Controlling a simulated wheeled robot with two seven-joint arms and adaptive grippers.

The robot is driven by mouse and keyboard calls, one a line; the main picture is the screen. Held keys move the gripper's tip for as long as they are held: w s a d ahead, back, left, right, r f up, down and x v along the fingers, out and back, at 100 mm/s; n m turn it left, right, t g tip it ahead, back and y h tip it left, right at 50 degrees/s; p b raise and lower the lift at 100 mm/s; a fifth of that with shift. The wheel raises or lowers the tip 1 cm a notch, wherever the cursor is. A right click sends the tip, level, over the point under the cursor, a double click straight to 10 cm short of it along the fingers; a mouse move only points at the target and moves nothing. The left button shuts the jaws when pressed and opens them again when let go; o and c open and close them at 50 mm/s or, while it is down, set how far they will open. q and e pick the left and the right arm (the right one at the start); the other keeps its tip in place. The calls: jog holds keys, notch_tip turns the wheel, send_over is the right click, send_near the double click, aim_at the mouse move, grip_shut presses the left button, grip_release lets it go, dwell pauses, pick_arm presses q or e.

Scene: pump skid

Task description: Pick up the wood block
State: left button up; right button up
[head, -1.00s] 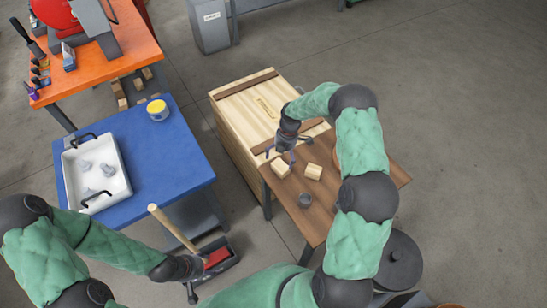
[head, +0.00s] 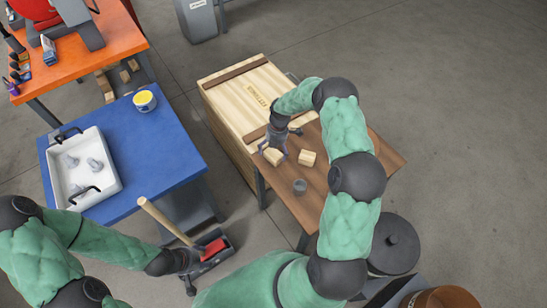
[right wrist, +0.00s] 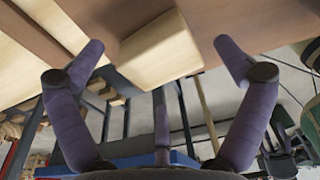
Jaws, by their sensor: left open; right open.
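A pale wood block (head: 273,157) lies near the left edge of the brown wooden table (head: 292,185). My right gripper (head: 274,148) is open over it and partly hides it. In the right wrist view the block (right wrist: 158,50) shows between the two open fingers of the right gripper (right wrist: 160,50), with gaps on both sides. A second pale wood block (head: 307,158) lies just to the right on the same table. My left gripper (head: 190,278) is open, low at the left, beside a dark open box (head: 212,262).
A grey cup (head: 300,187) stands on the brown table near the blocks. A large wooden crate (head: 238,95) stands directly behind and left of the table. A blue table (head: 150,150) holds a white tray (head: 112,168) and a yellow-lidded tin (head: 145,100). A wooden handle (head: 163,219) rises near the dark box.

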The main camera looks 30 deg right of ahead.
jog(key=f, duration=0.2)
jog(key=shift+s+a+f, duration=0.1)
jog(key=shift+a+f, duration=0.1)
jog(key=shift+f, duration=0.1)
jog(key=shift+c, duration=0.3)
jog(key=c, duration=1.4)
jog(key=shift+r, duration=0.1)
